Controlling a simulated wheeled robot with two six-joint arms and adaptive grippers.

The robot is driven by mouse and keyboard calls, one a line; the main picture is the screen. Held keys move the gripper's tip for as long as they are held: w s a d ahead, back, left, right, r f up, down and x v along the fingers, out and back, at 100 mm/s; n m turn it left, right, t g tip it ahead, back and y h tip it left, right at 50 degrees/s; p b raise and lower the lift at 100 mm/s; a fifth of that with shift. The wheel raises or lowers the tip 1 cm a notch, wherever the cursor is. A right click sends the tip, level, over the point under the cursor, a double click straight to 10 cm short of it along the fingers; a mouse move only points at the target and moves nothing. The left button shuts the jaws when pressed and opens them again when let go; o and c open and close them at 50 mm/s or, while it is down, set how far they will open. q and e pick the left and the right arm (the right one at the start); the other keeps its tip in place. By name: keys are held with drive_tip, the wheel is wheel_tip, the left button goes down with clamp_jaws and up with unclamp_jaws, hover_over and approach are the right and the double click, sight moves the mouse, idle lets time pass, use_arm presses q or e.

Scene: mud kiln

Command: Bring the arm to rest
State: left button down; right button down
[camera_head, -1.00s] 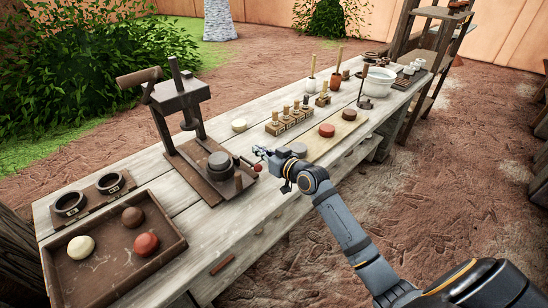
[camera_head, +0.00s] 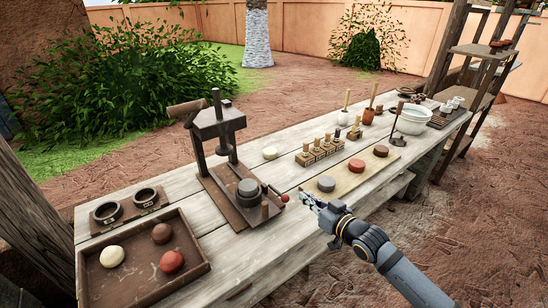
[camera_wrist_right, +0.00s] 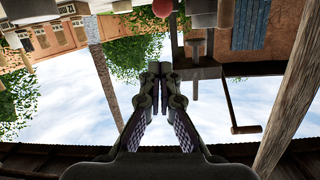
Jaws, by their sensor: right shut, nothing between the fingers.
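My right arm comes in from the lower right in the head view. In the right wrist view the fingers (camera_wrist_right: 160,75) meet against the sky, and the scene appears upside down. My left gripper is not in view.
A board (camera_head: 349,176) with several discs lies close behind my gripper. A tray (camera_head: 150,290) holds clay balls at the left. The ground right of the table is open.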

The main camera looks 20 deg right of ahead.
drive_tip(key=s+a+f+g+h, duration=0.1)
drive_tip(key=s+f+g+h, duration=0.1)
drive_tip(key=s+f+g, duration=0.45)
drive_tip(key=s+f+g+h, duration=0.15)
drive_tip(key=s+f, duration=0.25)
drive_tip(key=s, duration=0.5)
drive_tip(key=s+a+f+g+h, duration=0.1)
drive_tip(key=s+f+g+h, duration=0.1)
drive_tip(key=s+f+g, duration=0.45)
drive_tip(key=s+d+f+m+t+p, duration=0.1)
drive_tip(key=s+f, duration=0.1)
drive_tip(key=f, duration=0.9)
drive_tip(key=s+d+f+p, duration=0.1)
drive_tip(key=s+d+f, duration=0.1)
drive_tip(key=f, duration=0.9)
drive_tip(key=s+d+f+p, duration=0.1)
drive_tip(key=s+f, duration=1.4)
drive_tip(key=s, duration=0.3)
drive_tip(key=shift+s+g, duration=0.2)
drive_tip(key=shift+g, duration=0.15)
drive_tip(key=shift+f, duration=0.1)
